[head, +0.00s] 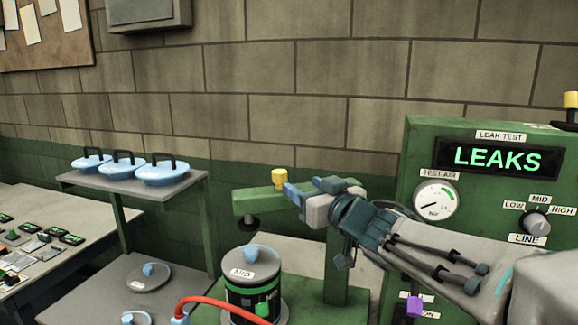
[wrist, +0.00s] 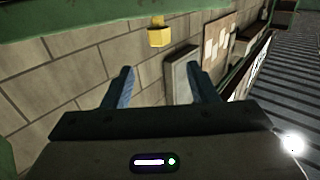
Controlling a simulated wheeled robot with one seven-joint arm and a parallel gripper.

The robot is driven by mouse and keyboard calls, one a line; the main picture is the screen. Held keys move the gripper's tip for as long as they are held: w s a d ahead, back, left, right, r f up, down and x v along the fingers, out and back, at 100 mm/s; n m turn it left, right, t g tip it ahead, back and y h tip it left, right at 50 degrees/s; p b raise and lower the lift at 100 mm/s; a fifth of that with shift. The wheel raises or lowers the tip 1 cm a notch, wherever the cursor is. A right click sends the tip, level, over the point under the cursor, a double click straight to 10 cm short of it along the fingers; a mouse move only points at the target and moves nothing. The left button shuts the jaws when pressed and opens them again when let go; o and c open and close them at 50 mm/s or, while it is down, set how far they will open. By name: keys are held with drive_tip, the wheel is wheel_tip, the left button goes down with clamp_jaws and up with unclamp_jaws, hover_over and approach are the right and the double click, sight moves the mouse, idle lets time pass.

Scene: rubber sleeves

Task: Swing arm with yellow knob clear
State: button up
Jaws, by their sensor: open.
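The yellow knob (head: 279,179) stands upright on the green swing arm (head: 258,201). The arm reaches left from a green post, with a dark pad under its free end, above and apart from the MID canister (head: 252,290). My gripper (head: 291,193) is beside the knob, to its right in the head view, and its far finger is partly hidden. In the wrist view my gripper (wrist: 162,80) has its fingers spread with nothing between them. The yellow knob (wrist: 159,39) shows beyond the fingertips, roughly centred between them.
The green leak-test panel (head: 425,150) reads LEAKS, at right. A red hose (head: 225,300) runs by the canister. Blue lidded items (head: 165,174) stand on a shelf (head: 195,188) at left. A round lid (head: 148,275) lies on a lower surface. A brick wall is behind.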

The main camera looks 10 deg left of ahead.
sight(299, 187)
drive_tip(key=p+x, duration=0.1)
drive_tip(key=x, duration=1.2)
drive_tip(key=shift+w+f, duration=0.1)
